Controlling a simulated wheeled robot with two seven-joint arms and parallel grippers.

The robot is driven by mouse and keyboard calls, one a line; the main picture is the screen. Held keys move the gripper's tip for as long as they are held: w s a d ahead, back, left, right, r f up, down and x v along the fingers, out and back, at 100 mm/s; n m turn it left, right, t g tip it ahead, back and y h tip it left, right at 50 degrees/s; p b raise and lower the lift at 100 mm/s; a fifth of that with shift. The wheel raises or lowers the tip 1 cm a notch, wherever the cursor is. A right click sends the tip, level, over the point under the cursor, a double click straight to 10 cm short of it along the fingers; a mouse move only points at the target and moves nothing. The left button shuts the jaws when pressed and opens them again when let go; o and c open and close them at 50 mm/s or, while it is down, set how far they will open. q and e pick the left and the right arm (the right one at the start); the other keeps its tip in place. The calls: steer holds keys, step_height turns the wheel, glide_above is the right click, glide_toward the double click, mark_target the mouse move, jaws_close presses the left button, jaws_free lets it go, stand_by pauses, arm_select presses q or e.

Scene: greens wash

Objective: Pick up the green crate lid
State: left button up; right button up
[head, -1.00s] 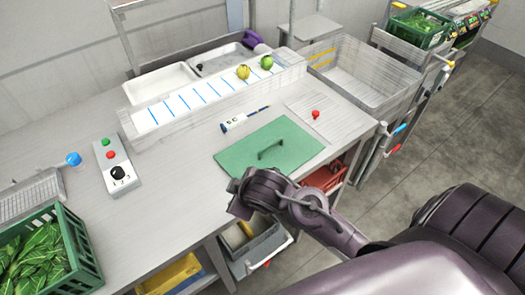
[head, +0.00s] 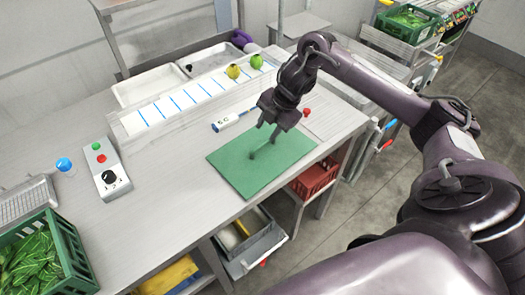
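The green crate lid (head: 240,172) lies flat on the grey worktable, near its front right. My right gripper (head: 267,134) points down just above and behind the handle. Its two fingers are spread, with a gap between them, and nothing shows in them. Whether a fingertip touches the handle cannot be told. My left gripper is not in view.
A white-and-blue probe (head: 228,122) and a red knob (head: 306,112) lie behind the lid. A control box (head: 107,172) with buttons and a green crate of leaves (head: 68,262) stand at left.

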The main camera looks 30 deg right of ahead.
mark_target(263, 143)
steer(key=x, duration=0.4)
steer(key=d+p+x, duration=0.1)
steer(key=x, duration=0.1)
steer(key=shift+s+f, duration=0.2)
steer(key=shift+s, duration=0.05)
steer(key=shift+w+f, duration=0.1)
steer(key=shift+f, duration=0.2)
jaws_close()
